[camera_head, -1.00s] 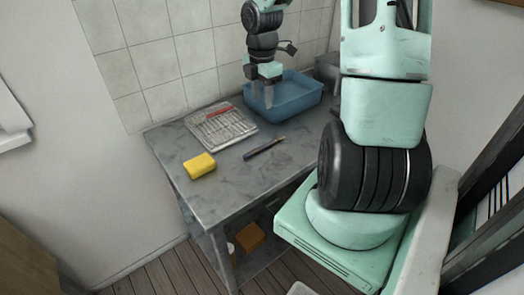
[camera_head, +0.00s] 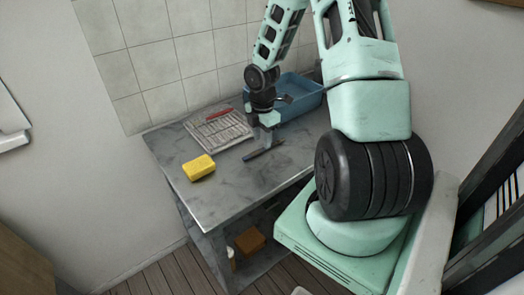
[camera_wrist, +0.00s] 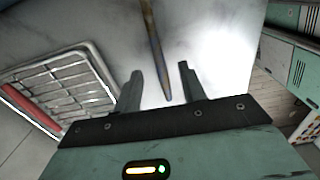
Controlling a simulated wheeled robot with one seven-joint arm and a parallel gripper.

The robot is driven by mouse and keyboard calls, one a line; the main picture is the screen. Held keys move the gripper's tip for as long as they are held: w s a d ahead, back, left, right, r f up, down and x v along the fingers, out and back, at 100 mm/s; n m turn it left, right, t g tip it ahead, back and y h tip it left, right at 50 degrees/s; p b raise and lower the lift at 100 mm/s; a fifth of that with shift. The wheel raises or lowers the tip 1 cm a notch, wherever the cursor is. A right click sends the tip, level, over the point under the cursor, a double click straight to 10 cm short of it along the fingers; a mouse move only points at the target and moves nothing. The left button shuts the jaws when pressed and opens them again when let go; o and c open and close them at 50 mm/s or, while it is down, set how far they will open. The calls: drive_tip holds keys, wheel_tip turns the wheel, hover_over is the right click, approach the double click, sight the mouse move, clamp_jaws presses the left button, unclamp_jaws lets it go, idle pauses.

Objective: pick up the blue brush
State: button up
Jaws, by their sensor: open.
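The blue brush (camera_head: 262,152) is a thin dark stick lying on the grey table, right of the rack. In the wrist view the brush (camera_wrist: 155,50) runs down from the top edge and its narrow tip lies between my fingers. My gripper (camera_head: 266,143) is low over the brush in the head view and partly covers it. In the wrist view my gripper (camera_wrist: 162,82) is open, with one finger on each side of the brush and nothing clamped.
A white wire rack (camera_head: 217,132) with a red item (camera_head: 209,116) lies to the left. A yellow sponge (camera_head: 199,167) sits nearer the front-left edge. A blue bin (camera_head: 300,92) stands behind my gripper. The front of the grey table (camera_head: 225,205) is clear.

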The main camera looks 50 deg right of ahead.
sight(262, 148)
drive_tip(key=shift+f, duration=1.55)
clamp_jaws()
